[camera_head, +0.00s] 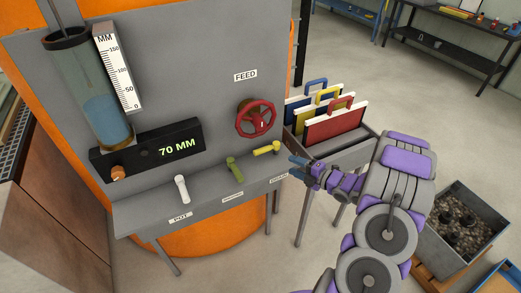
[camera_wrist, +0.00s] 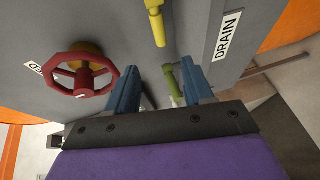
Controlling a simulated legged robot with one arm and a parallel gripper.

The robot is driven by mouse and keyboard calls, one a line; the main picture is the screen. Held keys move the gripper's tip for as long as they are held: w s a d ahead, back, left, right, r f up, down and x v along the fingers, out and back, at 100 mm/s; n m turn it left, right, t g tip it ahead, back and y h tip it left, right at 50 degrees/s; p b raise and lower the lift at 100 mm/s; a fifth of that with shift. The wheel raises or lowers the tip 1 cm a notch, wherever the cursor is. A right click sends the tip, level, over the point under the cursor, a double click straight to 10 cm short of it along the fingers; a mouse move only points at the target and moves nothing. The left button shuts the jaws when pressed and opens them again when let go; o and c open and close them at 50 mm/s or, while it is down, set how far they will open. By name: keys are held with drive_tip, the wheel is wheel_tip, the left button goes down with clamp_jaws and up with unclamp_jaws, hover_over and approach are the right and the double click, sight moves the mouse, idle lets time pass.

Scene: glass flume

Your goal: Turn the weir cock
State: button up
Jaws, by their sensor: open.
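Three cock handles stand in a row on the grey ledge: a white one (camera_head: 181,188) at left, a green one (camera_head: 235,169) in the middle and a yellow one (camera_head: 267,148) at right. The small label below the green handle is too blurred to read. My gripper (camera_head: 297,168) is open and empty, just right of the yellow handle. In the wrist view, the green handle (camera_wrist: 173,80) shows between the fingers (camera_wrist: 160,88), farther off and not touched. The yellow handle (camera_wrist: 155,22) is above them, near a DRAIN label (camera_wrist: 228,35).
A red FEED handwheel (camera_head: 256,119) sits on the panel above the ledge; it also shows at left in the wrist view (camera_wrist: 82,75). A display (camera_head: 150,146) reads 70 MM. A rack of coloured boards (camera_head: 334,122) stands close behind my gripper. A bin of gravel (camera_head: 460,220) is at right.

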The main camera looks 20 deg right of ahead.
sight(261, 152)
drive_tip(key=b+x, duration=0.2)
drive_tip(key=x, duration=1.5)
drive_tip(key=shift+w+d+f, duration=0.1)
drive_tip(key=shift+f, duration=0.1)
drive_tip(key=shift+c, duration=0.4)
drive_tip(key=shift+f, duration=0.1)
clamp_jaws()
